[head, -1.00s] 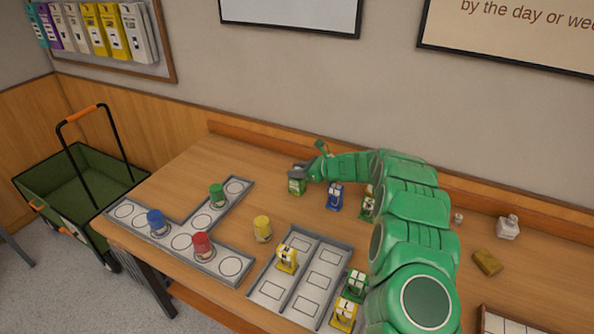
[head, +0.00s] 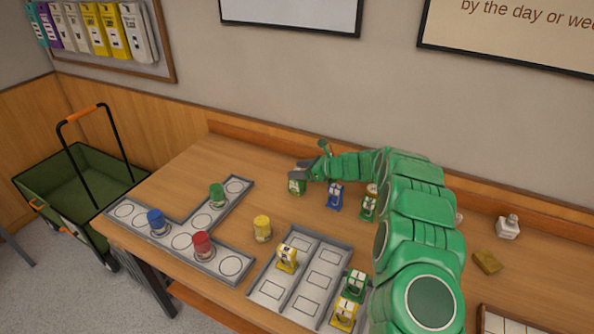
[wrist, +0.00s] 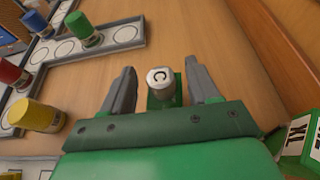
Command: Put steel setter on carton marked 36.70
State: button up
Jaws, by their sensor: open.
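In the wrist view a steel-grey setter (wrist: 160,77) with a dark C on its top stands between my two fingers. Green carton surface (wrist: 178,92) shows around and below it, so it seems to stand on that carton. My gripper (wrist: 158,88) is open, one finger on each side, with gaps to the setter. In the head view my gripper (head: 302,171) is just above the green carton (head: 296,187) at the back of the table, and the setter is not clear there. I cannot read 36.70 on any carton.
A blue carton (head: 335,195) and another green carton (head: 368,207) stand to the right. A grey T-shaped tray (head: 231,266) holds blue, red and green cylinders. A yellow cylinder (head: 262,228) stands beside it. A sectioned tray (head: 330,253) holds a yellow carton (head: 287,258).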

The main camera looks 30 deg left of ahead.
jog(key=v, duration=1.1)
jog(key=s+d+r+n+g+h, duration=0.2)
jog(key=s+d+r+n, duration=0.35)
jog(key=s+r, duration=0.35)
jog(key=s+d+r+n+g+h, duration=0.15)
jog(key=s+d+r+n, duration=0.45)
jog(key=s, duration=0.6)
jog(key=s+d+r+n+t+h, duration=0.1)
jog(key=s+d+n+h, duration=0.5)
jog(key=s+d, duration=2.6)
jog(key=h, duration=0.4)
jog(key=shift+d+r+t, duration=0.25)
jog(key=shift+d+t, duration=0.05)
jog(key=shift+t, duration=0.05)
jog(key=shift+n, duration=0.25)
